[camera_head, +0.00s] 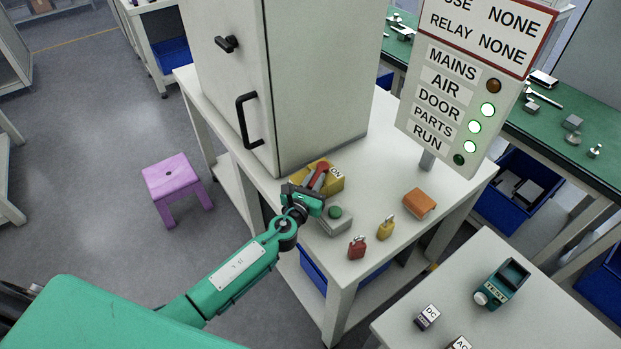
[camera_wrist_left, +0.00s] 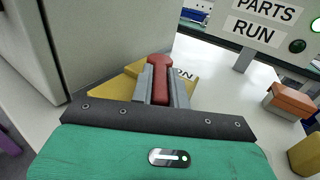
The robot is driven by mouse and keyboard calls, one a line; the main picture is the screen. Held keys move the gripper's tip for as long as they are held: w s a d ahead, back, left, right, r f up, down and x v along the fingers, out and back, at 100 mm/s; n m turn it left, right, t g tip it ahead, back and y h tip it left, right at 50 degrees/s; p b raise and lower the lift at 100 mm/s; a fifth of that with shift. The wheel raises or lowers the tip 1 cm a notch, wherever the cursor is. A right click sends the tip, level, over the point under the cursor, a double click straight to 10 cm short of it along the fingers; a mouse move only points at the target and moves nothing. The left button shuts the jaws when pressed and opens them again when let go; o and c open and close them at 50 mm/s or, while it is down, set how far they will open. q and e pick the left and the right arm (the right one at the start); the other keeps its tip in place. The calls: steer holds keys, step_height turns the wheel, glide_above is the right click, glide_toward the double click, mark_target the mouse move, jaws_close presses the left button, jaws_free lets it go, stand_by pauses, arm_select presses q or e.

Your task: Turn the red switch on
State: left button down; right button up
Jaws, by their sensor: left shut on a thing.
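The red switch (camera_head: 320,170) is a red lever on a yellow box (camera_head: 334,180) marked ON, standing on the white table beside the grey cabinet. In the left wrist view the red lever (camera_wrist_left: 160,84) lies between the two grey fingers, with the yellow box (camera_wrist_left: 125,80) behind it. My left gripper (camera_head: 313,182) is shut on the red lever. The lever's lower part is hidden by the gripper. My right gripper does not show in either view.
A grey box with a green button (camera_head: 335,212) sits just in front of the switch. A red padlock (camera_head: 357,248), a yellow padlock (camera_head: 386,228) and an orange block (camera_head: 419,203) are to the right. The sign (camera_head: 470,80) has lit lamps for AIR, DOOR and PARTS; MAINS and RUN look dark.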

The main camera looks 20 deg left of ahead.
arm_select(q)
steer(key=c, duration=1.4)
jaws_free()
steer(key=shift+o, duration=0.2)
steer(key=shift+s, duration=0.15)
steer(key=s+a+b, duration=0.1)
steer(key=s, duration=1.2)
steer(key=shift+s+a+b, duration=0.2)
steer(key=shift+a+b, duration=0.2)
